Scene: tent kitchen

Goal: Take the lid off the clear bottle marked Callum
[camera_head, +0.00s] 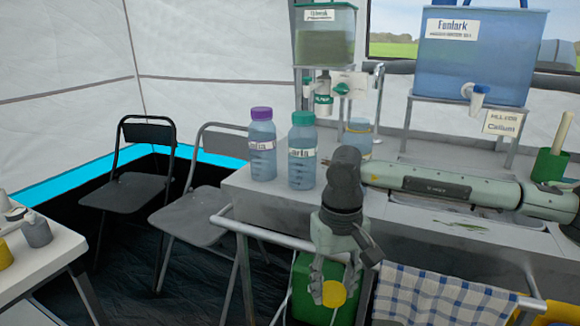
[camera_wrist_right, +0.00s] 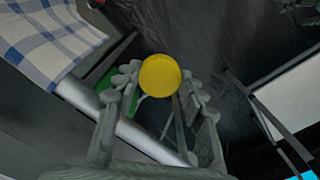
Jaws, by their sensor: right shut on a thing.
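My right gripper (camera_head: 333,291) is shut on a round yellow lid (camera_head: 334,294). It holds the lid in front of the table's front edge, below the table top. In the right wrist view the lid (camera_wrist_right: 160,76) sits between the two fingertips (camera_wrist_right: 158,80). A clear bottle (camera_head: 359,137) stands on the table behind my right arm. Its top shows no lid. My arm hides part of it, and I cannot read its name. A card reading "Callum" (camera_head: 503,122) hangs by the blue dispenser. My left gripper is not in view.
A purple-lidded bottle (camera_head: 262,148) and a teal-lidded bottle (camera_head: 302,155) stand on the table's left end. My pale green arm lies across the table. A blue dispenser (camera_head: 478,62) and a green one (camera_head: 325,40) stand behind. A checked cloth (camera_head: 440,298) hangs in front.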

